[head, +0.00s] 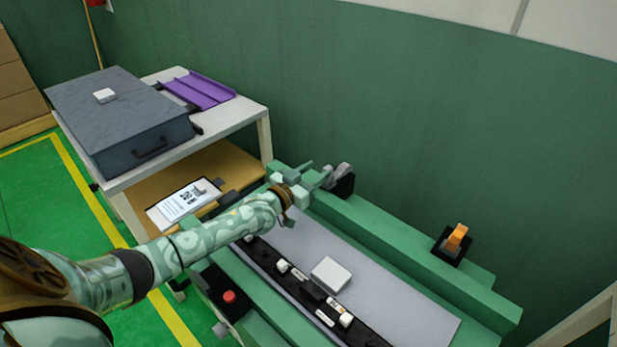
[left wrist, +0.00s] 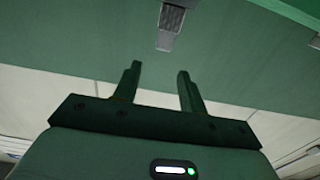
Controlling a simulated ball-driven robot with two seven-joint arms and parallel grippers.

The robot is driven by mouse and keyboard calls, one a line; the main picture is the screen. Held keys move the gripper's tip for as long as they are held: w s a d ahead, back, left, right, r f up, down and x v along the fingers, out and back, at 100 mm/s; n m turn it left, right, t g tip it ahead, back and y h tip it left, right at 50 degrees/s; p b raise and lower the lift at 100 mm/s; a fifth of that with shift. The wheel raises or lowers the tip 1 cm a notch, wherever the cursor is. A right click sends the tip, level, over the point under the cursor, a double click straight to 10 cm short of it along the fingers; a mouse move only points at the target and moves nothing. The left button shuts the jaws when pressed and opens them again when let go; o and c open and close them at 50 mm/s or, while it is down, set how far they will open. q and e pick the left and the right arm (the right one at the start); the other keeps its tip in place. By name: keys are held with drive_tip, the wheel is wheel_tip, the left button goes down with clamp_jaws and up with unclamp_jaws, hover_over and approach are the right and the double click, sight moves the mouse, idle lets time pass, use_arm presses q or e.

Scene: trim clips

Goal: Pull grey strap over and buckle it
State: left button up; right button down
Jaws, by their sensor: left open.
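The grey strap (head: 342,172) stands as a short curled piece in a black holder at the left end of the green bench's back rail. An orange buckle (head: 457,237) sits upright in a black base further right along that rail. My left gripper (head: 318,177) is open and empty, just left of the strap and apart from it. In the left wrist view, my two fingers (left wrist: 159,72) are spread, and a grey piece (left wrist: 170,27), apparently the strap, lies beyond their tips. My right gripper is in neither view.
A grey panel (head: 420,305) on the bench carries a white block (head: 331,274); a black strip with small parts runs in front. A red button (head: 229,297) is at the front left. A white table (head: 230,121) holds a dark case (head: 120,115) and purple tray (head: 200,90).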

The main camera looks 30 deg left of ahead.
use_arm(q)
drive_tip(key=s+d+r+p, duration=0.7)
drive_tip(key=s+r+p, duration=0.2)
drive_tip(key=s, duration=0.3)
drive_tip(key=shift+r+p, duration=0.3)
drive_tip(key=shift+r, duration=0.05)
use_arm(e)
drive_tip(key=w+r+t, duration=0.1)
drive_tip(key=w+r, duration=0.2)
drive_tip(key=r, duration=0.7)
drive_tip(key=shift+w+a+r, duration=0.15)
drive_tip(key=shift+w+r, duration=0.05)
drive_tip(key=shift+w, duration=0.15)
use_arm(q)
drive_tip(key=shift+s+a, duration=0.1)
drive_tip(key=shift+s, duration=0.05)
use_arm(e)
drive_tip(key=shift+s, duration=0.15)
